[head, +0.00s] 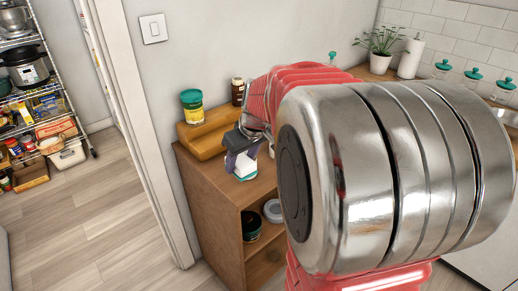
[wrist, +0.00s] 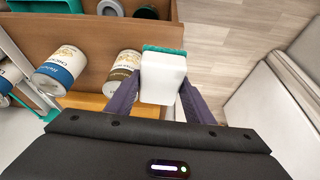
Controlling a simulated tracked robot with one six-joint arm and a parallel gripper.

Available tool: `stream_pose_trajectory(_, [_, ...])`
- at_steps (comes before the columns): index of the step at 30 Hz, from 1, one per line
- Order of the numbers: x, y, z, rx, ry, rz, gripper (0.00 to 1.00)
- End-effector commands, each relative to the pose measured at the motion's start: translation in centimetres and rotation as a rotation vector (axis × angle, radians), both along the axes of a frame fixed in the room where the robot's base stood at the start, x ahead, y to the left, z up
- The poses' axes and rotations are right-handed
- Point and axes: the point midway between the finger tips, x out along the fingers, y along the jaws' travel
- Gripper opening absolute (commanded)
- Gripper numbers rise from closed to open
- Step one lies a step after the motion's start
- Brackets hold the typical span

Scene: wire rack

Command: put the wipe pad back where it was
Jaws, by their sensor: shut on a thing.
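The wipe pad (wrist: 164,80) is a white block with a teal scrubbing face along one edge. My gripper (wrist: 160,92) is shut on it, with one dark purple finger on each side. In the head view the wipe pad (head: 243,168) shows below my gripper (head: 240,150), over the top of the wooden cabinet (head: 218,180), close to the front of the stepped wooden riser (head: 208,131). Whether the pad touches the cabinet top cannot be told. My arm hides much of the cabinet's right side in the head view.
A jar with a green lid (head: 191,107) and a dark jar (head: 238,91) stand at the riser. In the wrist view, a blue-labelled can (wrist: 60,70) and a brown-labelled can (wrist: 122,72) are left of my fingers. Lidded containers (head: 272,211) sit on the cabinet's lower shelves.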

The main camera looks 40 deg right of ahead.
Motion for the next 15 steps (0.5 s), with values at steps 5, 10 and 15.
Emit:
stream_pose_trajectory(5, [2.4,3.2,-2.7,0.001,0.005,-0.005,0.23])
stream_pose_trajectory(10, [4.8,7.3,-5.7,-0.001,0.006,-0.012,0.23])
stream_pose_trajectory(15, [6.8,11.8,-8.6,-0.004,0.005,-0.012,0.23])
